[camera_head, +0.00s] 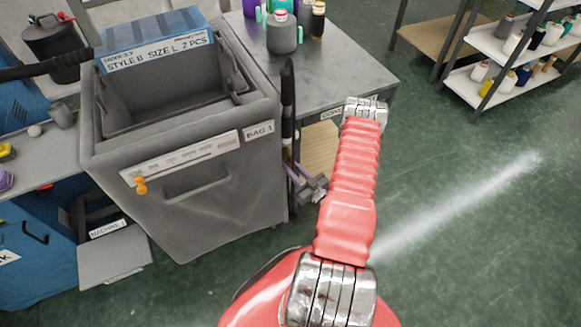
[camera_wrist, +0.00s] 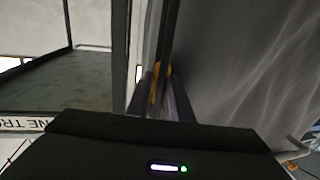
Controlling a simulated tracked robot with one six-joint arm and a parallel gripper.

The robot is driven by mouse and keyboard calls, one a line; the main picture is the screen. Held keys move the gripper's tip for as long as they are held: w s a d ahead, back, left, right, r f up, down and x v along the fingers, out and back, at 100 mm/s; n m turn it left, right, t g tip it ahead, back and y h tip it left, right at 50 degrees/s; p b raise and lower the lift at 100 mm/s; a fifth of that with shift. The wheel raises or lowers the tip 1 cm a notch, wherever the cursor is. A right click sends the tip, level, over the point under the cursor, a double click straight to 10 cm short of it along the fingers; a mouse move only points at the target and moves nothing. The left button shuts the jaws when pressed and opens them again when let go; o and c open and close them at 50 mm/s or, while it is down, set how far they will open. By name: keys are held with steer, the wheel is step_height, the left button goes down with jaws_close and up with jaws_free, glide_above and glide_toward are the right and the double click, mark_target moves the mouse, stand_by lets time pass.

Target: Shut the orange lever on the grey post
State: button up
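A dark grey post (camera_head: 288,95) stands upright between the grey bin and the table. My gripper (camera_head: 293,166) is low beside this post, with its two fingers apart. In the wrist view the fingers (camera_wrist: 160,73) point along a narrow dark upright (camera_wrist: 165,30), which seems to be the same post. A small orange part (camera_wrist: 157,88) shows between the fingers and may be the lever. I cannot tell whether the fingers touch it. No orange lever can be made out on the post in the head view.
Shelves (camera_head: 490,50) stand at the far right. The green floor (camera_head: 480,230) at right is clear.

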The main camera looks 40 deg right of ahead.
steer(key=shift+w, duration=0.25)
steer(key=shift+c, duration=0.4)
jaws_close()
steer(key=shift+a, duration=0.15)
steer(key=shift+d, duration=0.2)
